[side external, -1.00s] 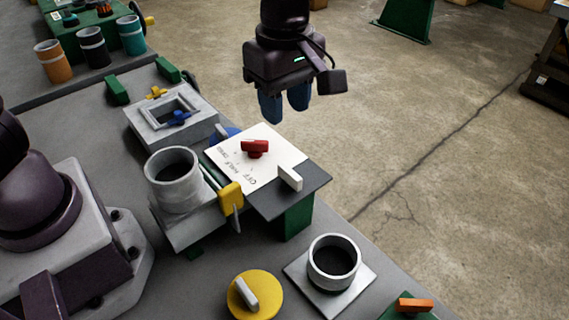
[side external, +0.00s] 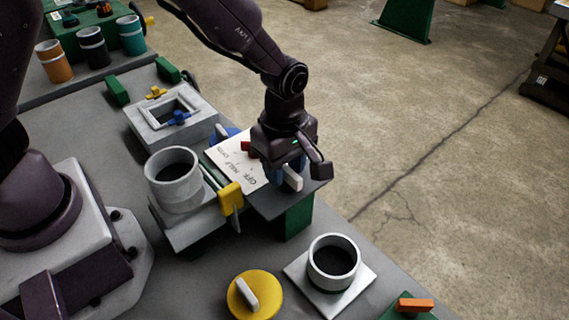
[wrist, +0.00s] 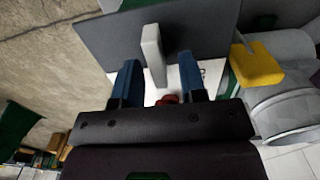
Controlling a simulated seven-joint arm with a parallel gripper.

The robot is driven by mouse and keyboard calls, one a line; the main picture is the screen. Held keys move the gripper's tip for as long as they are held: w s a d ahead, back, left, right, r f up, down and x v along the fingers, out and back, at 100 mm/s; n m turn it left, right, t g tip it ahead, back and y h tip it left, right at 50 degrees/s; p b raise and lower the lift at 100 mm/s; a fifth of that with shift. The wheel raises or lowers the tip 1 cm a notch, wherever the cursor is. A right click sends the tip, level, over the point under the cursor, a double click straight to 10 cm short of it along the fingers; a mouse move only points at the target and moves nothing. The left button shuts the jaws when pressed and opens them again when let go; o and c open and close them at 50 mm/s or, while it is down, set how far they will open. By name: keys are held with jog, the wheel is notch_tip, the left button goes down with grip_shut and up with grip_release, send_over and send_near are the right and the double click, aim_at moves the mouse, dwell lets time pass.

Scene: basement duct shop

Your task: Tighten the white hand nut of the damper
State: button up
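The white hand nut (side external: 292,178) is an upright flat bar on the dark grey plate (side external: 262,206) of the damper. It also shows in the wrist view (wrist: 152,52). My gripper (wrist: 159,66) is low over this plate, with its blue fingers apart. In the wrist view the near part of the bar appears between the fingertips, with a gap on each side. Contact cannot be seen. In the side view my gripper body hides most of the fingers. A red knob (side external: 247,148) on the white lettered card (side external: 232,162) is partly covered by my gripper.
A yellow handle (side external: 230,198) and a grey duct collar (side external: 174,180) stand left of the plate. A yellow disc (side external: 262,305) with a white handle and a round collar on a square base (side external: 333,262) are in front. Open floor lies to the right.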

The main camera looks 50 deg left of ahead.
jog(key=shift+c, duration=0.2)
grip_shut()
jog(key=shift+m, duration=0.3)
jog(key=m, duration=0.3)
jog(key=shift+w+r+m, duration=0.1)
jog(key=shift+w+m, duration=0.15)
jog(key=shift+m, duration=0.05)
jog(key=m, duration=0.4)
jog(key=shift+w+d+m, duration=0.2)
jog(key=shift+w+m, duration=0.05)
jog(key=shift+m, duration=0.05)
jog(key=m, duration=0.4)
jog(key=shift+w+d+m, duration=0.15)
jog(key=shift+d+m, duration=0.05)
jog(key=shift+m, duration=0.1)
jog(key=shift+d+m, duration=0.15)
jog(key=shift+m, duration=0.95)
jog(key=shift+d+m, duration=0.15)
jog(key=shift+m, duration=0.95)
